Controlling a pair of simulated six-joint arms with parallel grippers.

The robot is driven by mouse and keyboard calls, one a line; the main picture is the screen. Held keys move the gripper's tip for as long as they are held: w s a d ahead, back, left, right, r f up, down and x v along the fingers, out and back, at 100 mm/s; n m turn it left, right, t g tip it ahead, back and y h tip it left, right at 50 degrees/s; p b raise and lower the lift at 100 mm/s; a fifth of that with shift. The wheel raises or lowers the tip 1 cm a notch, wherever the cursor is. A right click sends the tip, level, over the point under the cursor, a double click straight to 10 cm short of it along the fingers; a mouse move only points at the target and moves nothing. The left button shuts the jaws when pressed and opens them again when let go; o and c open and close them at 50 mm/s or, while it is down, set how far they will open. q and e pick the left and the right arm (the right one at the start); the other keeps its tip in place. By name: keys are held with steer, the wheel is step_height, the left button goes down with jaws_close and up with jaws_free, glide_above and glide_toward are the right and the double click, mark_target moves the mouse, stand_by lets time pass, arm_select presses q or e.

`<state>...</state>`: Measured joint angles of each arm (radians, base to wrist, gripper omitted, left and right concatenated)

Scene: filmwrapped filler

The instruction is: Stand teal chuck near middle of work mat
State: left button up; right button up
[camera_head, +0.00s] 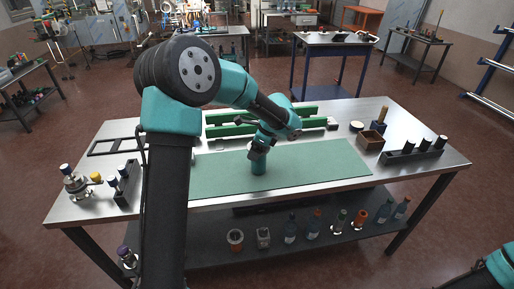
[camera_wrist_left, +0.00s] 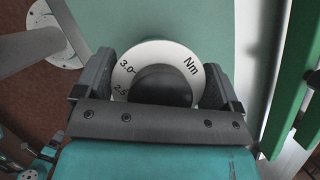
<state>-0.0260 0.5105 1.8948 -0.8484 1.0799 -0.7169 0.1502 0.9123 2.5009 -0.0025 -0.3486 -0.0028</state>
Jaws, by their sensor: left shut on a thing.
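The teal chuck (camera_head: 258,168) is upright over the green work mat (camera_head: 325,165), a little left of its middle. I cannot tell whether its base touches the mat. My left gripper (camera_head: 258,149) points down and is shut on the chuck near its top. In the left wrist view, the chuck's white dial top (camera_wrist_left: 150,52), marked Nm, 3.0 and 2.5, lies between the two fingers (camera_wrist_left: 165,85), with a dark round knob in front. Of my right arm only a teal part shows at the lower right corner; its gripper is out of view.
Green rails (camera_head: 235,129) lie behind the mat. A black rack (camera_head: 413,154) with several tools and a brown box (camera_head: 371,140) stand at the right. A black holder (camera_head: 125,185) and a metal piece (camera_head: 75,184) stand at the left. The mat's right part is clear.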

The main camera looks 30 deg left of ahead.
arm_select(q)
steer(key=o, duration=1.2)
steer(key=shift+f, duration=0.1)
steer(key=shift+c, duration=0.2)
steer(key=v, duration=1.2)
